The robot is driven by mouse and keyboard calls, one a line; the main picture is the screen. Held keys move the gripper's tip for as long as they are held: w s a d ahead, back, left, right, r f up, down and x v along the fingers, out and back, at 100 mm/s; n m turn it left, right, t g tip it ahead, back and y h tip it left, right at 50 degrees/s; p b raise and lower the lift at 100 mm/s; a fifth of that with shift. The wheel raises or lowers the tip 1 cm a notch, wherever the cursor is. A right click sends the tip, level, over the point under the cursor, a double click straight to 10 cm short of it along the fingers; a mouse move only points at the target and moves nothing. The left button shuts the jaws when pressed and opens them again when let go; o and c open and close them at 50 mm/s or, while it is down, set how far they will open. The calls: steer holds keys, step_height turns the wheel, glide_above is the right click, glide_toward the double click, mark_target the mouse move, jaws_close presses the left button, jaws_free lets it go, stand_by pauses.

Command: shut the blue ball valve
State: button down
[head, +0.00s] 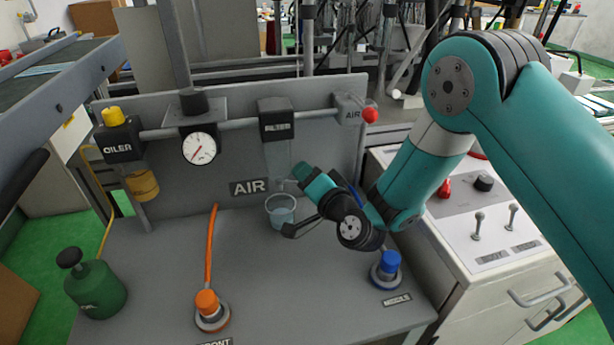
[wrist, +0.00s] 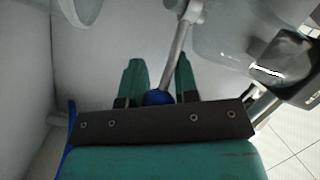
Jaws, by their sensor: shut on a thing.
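The blue ball (wrist: 157,97) sits at the end of a thin silver lever (wrist: 178,48), which slants up and right in the wrist view. My gripper (wrist: 159,70) has its two teal fingers on either side of the ball and is shut on it. The valve body is not clearly visible. A small part of the lever seems to show left of the fingertips.
A cup (head: 281,214) stands below the filter, close to my wrist. A blue-capped fitting (head: 389,264), an orange-capped fitting (head: 208,304) with a hose and a green canister (head: 98,288) stand on the grey bench (head: 150,260). The front middle of the bench is clear.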

steer(key=shift+d+f, duration=0.25)
steer(key=shift+d, duration=0.05)
stand_by(0.4)
steer(key=c, duration=1.1)
jaws_free()
steer(key=shift+a+r, duration=0.1)
steer(key=shift+a, duration=0.05)
steer(key=shift+s, duration=0.15)
